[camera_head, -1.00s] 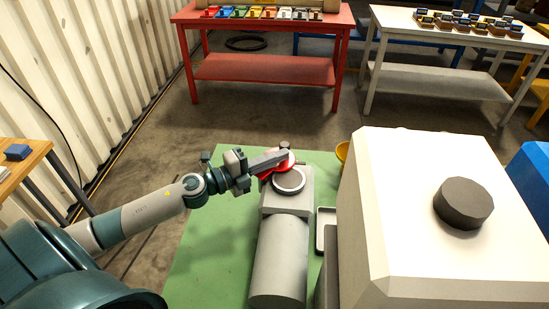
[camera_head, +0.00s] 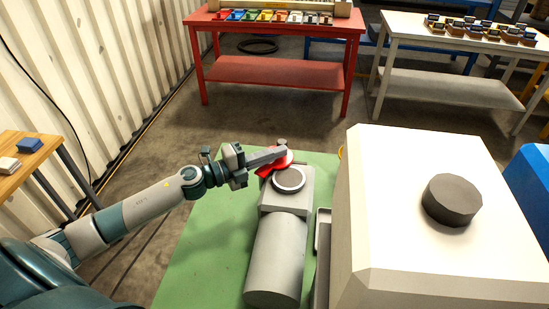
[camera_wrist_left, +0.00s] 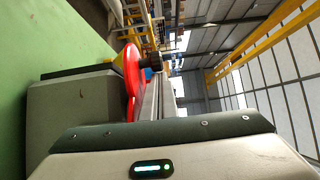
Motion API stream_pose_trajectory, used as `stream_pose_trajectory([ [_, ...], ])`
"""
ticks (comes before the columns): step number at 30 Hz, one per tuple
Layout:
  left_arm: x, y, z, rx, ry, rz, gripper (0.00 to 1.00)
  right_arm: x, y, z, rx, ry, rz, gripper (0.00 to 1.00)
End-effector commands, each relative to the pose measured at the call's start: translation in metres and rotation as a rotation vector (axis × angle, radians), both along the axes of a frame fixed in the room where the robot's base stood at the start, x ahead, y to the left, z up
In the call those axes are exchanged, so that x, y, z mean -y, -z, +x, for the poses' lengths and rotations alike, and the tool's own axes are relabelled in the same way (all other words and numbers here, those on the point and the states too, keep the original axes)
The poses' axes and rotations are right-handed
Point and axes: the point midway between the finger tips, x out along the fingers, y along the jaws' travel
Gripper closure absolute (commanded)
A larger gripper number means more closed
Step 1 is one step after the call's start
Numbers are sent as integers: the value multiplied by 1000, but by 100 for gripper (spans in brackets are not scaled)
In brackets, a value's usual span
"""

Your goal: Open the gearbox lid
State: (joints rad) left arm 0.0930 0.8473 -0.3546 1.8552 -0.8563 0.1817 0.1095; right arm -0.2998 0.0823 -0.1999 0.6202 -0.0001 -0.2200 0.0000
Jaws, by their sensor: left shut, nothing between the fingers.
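The grey gearbox (camera_head: 298,201) lies on a green surface, with a cylindrical body at its near end. Its round opening shows a pale ring (camera_head: 302,184) around a dark interior. The red lid (camera_head: 263,171) is at the far left side of this opening, clear of the ring and partly hidden by my gripper. In the left wrist view the red lid (camera_wrist_left: 133,75) stands nearly edge-on with a dark knob beside it. My left gripper (camera_head: 285,152) is shut and empty, its fingertips over or beside the lid; contact cannot be told. My right gripper is out of view.
A large white housing with a dark round cap (camera_head: 452,200) stands close on the right. A narrow grey tray (camera_head: 322,232) lies between it and the gearbox. The green surface (camera_head: 205,240) is clear at left. A red table (camera_head: 275,71) and white table (camera_head: 440,88) stand behind.

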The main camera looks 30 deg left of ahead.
Motion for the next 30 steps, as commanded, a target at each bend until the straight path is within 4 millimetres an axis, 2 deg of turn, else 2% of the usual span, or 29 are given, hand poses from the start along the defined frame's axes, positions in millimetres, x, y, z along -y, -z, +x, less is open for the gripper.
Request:
stream_pose_trajectory([
  [12,-17,1,2,-1,0,1,100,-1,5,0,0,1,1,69],
  [30,-20,0,2,1,0,1,100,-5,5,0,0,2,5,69],
])
